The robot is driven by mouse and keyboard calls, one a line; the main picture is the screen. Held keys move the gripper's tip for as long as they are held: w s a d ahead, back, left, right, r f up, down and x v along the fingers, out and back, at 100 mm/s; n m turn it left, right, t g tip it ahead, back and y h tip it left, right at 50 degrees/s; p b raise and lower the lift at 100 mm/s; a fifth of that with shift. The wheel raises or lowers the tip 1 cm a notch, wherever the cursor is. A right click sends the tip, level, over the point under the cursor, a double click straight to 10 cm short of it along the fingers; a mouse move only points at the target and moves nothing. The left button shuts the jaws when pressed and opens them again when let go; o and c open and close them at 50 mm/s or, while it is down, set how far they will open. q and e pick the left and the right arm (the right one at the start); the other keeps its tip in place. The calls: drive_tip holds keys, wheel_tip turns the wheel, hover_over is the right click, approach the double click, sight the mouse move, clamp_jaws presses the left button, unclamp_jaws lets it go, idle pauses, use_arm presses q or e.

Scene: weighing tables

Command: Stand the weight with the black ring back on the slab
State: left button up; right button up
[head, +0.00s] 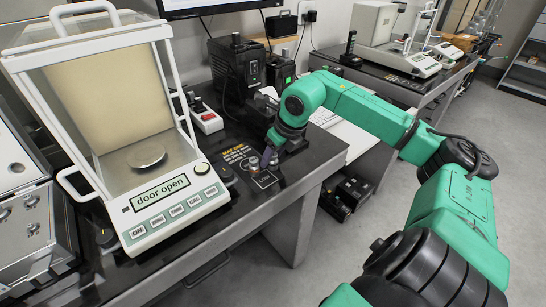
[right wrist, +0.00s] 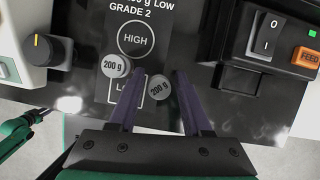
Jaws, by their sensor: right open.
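One weight (right wrist: 159,89) is between the fingers of my right gripper (right wrist: 158,100), at the right side of the LOW square. The other weight (right wrist: 115,66) is just outside the left finger, by the square's upper left corner. I cannot tell which has the black ring. My right gripper is open; it also shows low over the LOW square in the head view (head: 267,158).
The balance (head: 150,170) stands to the left with its display reading "door open" and a bare pan (head: 147,156). A switch box with an orange FEED button (right wrist: 306,60) is right of the gripper. The dark table's (head: 290,190) front edge is close to the weights.

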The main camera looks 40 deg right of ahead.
drive_tip(key=shift+s, duration=0.1)
clamp_jaws()
drive_tip(key=shift+r, duration=0.1)
